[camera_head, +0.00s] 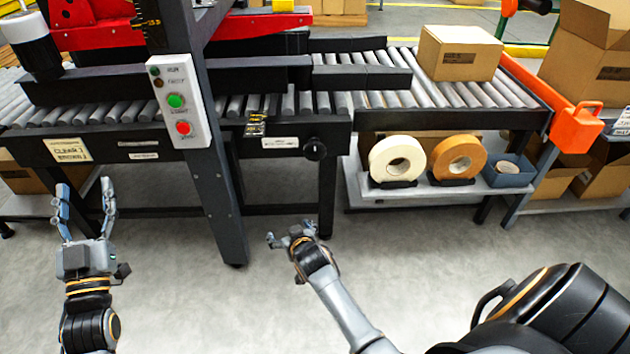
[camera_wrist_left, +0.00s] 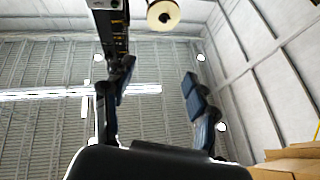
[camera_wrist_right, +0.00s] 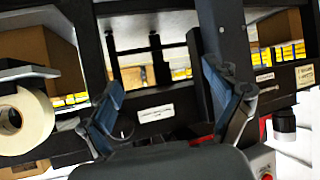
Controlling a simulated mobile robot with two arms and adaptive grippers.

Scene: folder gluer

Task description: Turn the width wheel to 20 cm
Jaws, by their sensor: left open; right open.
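A small black wheel (camera_head: 315,149) sits on the front rail of the machine in the head view, right of a white label (camera_head: 280,142) too small to read. A dark plate with yellow marks (camera_head: 255,125) is up and left of it; its reading is illegible. My right gripper (camera_head: 288,232) is open and empty, below and in front of the wheel, apart from it. Its open fingers also show in the right wrist view (camera_wrist_right: 172,100); I cannot make out the wheel there. My left gripper (camera_head: 85,205) is open and empty, in front of the rail at the left.
A dark post (camera_head: 215,190) with a green and red button box (camera_head: 182,100) stands left of the wheel. Tape rolls (camera_head: 397,160) stand on a low shelf to the right. A carton (camera_head: 459,53) lies on the rollers. The floor in front is clear.

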